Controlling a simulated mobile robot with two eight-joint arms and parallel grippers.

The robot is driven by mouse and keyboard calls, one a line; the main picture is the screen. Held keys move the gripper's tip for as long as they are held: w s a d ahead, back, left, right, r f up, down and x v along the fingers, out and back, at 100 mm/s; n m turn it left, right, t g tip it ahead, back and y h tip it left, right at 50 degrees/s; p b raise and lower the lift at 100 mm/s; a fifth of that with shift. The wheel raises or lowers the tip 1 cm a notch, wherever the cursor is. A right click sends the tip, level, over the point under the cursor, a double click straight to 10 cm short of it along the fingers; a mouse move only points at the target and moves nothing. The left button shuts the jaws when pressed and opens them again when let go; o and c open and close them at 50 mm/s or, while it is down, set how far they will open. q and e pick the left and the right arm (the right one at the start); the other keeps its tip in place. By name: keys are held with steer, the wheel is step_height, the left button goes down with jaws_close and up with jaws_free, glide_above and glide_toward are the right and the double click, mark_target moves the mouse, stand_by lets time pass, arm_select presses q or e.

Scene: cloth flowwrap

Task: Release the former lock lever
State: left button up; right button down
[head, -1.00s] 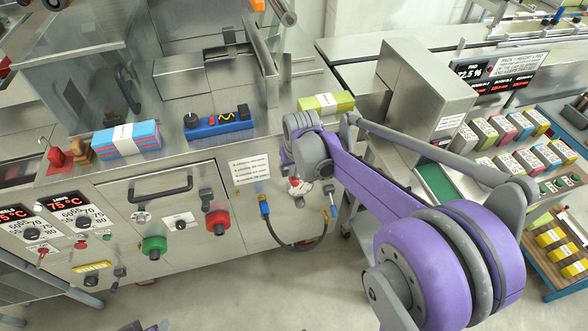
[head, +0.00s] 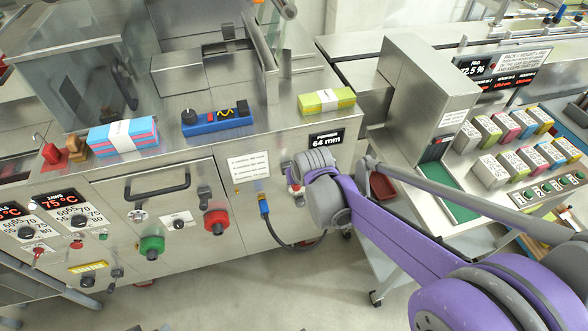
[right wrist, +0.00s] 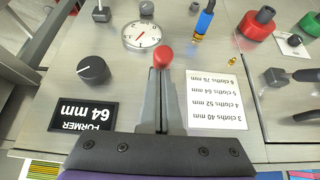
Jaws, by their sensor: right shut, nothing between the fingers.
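A lever with a red ball knob (right wrist: 163,57) stands on the machine's front panel, in the middle of the right wrist view. I take it for the former lock lever; its shaft is hidden. My right gripper (right wrist: 161,76) is shut and empty, its fingertips right at the red knob; I cannot tell whether they touch it. In the head view my right wrist covers most of that spot. The former display (right wrist: 83,115) reads 64 mm and also shows in the head view (head: 326,139). My left gripper is not in view.
Around the knob are a black dial (right wrist: 93,69), a round gauge (right wrist: 147,34), a blue-handled fitting (right wrist: 205,20) and a cloth-count card (right wrist: 215,98). Red (head: 217,222) and green (head: 152,245) knobs protrude further left. Cloth stacks (head: 124,137) lie on the top.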

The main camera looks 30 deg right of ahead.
arm_select(q)
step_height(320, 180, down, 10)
steer(key=b, duration=0.8)
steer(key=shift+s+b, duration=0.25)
steer(key=shift+b, duration=0.15)
arm_select(e)
step_height(320, 180, down, 8)
steer(key=s+t+h, duration=0.1)
steer(key=s+t, duration=0.1)
steer(key=t, duration=0.3)
steer(key=shift+a+t, duration=0.25)
steer(key=shift+t, duration=0.15)
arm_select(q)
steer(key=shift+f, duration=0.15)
